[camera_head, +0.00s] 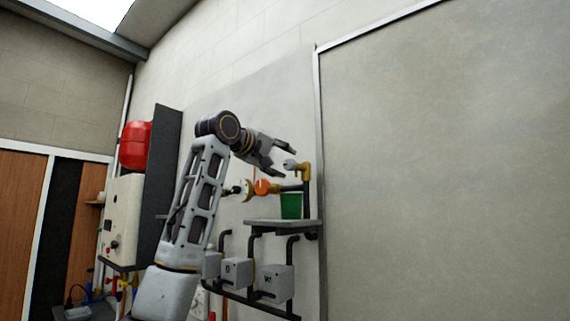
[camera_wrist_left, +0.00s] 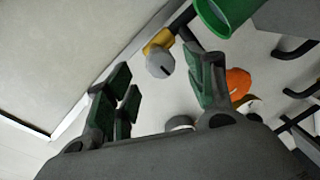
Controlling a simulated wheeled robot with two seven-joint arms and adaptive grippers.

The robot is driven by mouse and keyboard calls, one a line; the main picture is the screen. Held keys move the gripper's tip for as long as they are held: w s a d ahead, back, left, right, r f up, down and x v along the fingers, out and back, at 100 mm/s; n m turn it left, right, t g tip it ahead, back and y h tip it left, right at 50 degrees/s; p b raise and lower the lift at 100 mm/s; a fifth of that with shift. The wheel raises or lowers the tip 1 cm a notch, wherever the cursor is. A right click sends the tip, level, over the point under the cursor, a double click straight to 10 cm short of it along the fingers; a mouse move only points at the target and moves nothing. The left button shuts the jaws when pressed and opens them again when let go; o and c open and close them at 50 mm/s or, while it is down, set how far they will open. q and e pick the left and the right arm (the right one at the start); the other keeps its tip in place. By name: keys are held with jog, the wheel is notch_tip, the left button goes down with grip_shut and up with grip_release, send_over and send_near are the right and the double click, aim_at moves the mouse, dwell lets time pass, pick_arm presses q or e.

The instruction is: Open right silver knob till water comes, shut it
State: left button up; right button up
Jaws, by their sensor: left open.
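The right silver knob (camera_head: 290,165) sits on a brass fitting (camera_head: 305,171) at the right end of the pipework, above the green cup (camera_head: 291,206). In the left wrist view the silver knob (camera_wrist_left: 160,65), with a dark slot mark, lies ahead of and between the finger lines. My left gripper (camera_head: 282,160) is open and close to the knob; I cannot tell whether a finger touches it. The green cup (camera_wrist_left: 225,14) also shows at the top of the wrist view. No water is visible. My right gripper is not in view.
An orange knob (camera_head: 262,187) and a pale round fitting (camera_head: 246,190) sit left of the silver knob. The cup stands on a grey shelf (camera_head: 270,222) above grey boxes (camera_head: 275,282). A large framed panel (camera_head: 440,150) fills the right. A red tank (camera_head: 135,145) hangs left.

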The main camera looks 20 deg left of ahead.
pick_arm(q)
jog(key=v, duration=0.7)
jog(key=shift+s+a, duration=0.15)
jog(key=shift+s, duration=0.25)
dwell(0.4)
